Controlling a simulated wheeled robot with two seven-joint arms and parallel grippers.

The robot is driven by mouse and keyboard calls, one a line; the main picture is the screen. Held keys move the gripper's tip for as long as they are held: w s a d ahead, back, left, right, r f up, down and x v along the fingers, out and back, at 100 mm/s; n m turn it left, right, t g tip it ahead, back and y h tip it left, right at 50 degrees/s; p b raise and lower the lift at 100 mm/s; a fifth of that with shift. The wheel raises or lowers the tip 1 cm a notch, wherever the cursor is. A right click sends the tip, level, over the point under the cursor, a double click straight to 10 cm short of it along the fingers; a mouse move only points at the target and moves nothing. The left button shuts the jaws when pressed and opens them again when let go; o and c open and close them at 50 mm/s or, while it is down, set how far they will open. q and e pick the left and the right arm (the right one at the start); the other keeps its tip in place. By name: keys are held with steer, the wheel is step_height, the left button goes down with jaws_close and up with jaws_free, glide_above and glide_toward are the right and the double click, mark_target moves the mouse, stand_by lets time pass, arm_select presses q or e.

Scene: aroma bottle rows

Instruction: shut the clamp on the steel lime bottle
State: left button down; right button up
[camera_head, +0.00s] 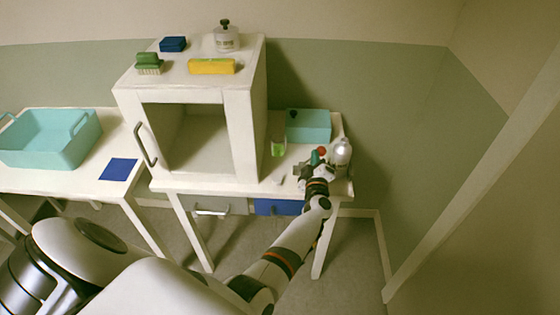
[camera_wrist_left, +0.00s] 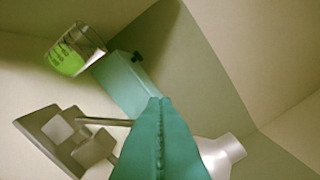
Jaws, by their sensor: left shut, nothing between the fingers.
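A shiny steel bottle (camera_head: 341,150) stands near the right end of the small table. A pale rounded part, probably this bottle, shows at the right of the wrist view (camera_wrist_left: 222,152). My left gripper (camera_head: 316,158) is just left of the bottle; its teal fingers (camera_wrist_left: 160,135) are shut together and empty. Grey plates with a thin rod (camera_wrist_left: 75,135) show left of the fingers in the wrist view; they may be part of the clamp, but I cannot tell its state. A small red part (camera_head: 322,150) shows beside the fingers. My right gripper is out of view.
A glass with lime-green contents (camera_head: 278,147) and a teal box (camera_head: 308,126) stand behind and left of my gripper. A white open-fronted cabinet (camera_head: 244,135) stands at left on the same table (camera_head: 215,187). A teal tray (camera_head: 50,150) is farther left.

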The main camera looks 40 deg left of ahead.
arm_select(q)
steer(key=shift+w+d+f+m, duration=0.15)
steer(key=shift+w+d+m, duration=0.05)
steer(key=shift+m, duration=0.2)
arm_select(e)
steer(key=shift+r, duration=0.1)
arm_select(q)
steer(key=shift+d, duration=0.1)
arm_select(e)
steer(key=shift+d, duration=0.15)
